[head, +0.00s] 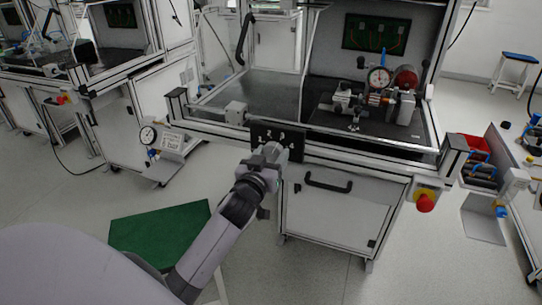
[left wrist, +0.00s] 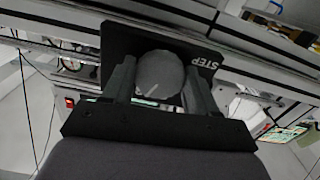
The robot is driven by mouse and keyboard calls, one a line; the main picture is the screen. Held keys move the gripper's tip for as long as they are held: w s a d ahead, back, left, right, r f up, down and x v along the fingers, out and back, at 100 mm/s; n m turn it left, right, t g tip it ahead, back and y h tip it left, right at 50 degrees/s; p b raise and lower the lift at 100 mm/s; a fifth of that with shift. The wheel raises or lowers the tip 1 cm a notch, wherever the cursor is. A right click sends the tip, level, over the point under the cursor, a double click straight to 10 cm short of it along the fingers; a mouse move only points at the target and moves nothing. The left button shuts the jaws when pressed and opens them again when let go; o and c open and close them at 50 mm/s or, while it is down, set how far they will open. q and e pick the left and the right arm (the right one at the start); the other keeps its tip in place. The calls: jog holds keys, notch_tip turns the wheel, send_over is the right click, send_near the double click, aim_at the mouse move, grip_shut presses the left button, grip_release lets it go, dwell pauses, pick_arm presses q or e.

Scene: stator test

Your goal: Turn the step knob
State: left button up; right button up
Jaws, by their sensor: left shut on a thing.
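The step knob (left wrist: 160,76) is a round grey knob with a pale pointer line, on a black panel marked STEP (left wrist: 208,61) in the left wrist view. In the head view the black panel (head: 263,134) is on the front of the test bench, and the knob is hidden behind my gripper. My left gripper (left wrist: 160,82) is shut on the knob, with one finger on each side of it. It also shows at the panel in the head view (head: 279,148). My right gripper is not in view.
A black drawer handle (head: 328,184) is below the panel. A red emergency stop (head: 425,202) is at the right.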

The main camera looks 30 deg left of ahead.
pick_arm(q)
jog(key=shift+m, duration=0.4)
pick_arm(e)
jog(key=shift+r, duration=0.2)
pick_arm(q)
jog(key=m+p, duration=0.1)
jog(key=m, duration=0.3)
jog(key=shift+p, duration=0.4)
jog(key=m, duration=0.3)
jog(key=shift+m+p, duration=0.3)
jog(key=shift+m, duration=0.4)
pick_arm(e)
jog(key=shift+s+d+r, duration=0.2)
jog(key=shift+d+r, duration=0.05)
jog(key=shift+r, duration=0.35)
pick_arm(q)
jog(key=o, duration=1.1)
jog(key=shift+c, duration=0.2)
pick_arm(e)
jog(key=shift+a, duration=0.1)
pick_arm(q)
jog(key=shift+s, duration=0.1)
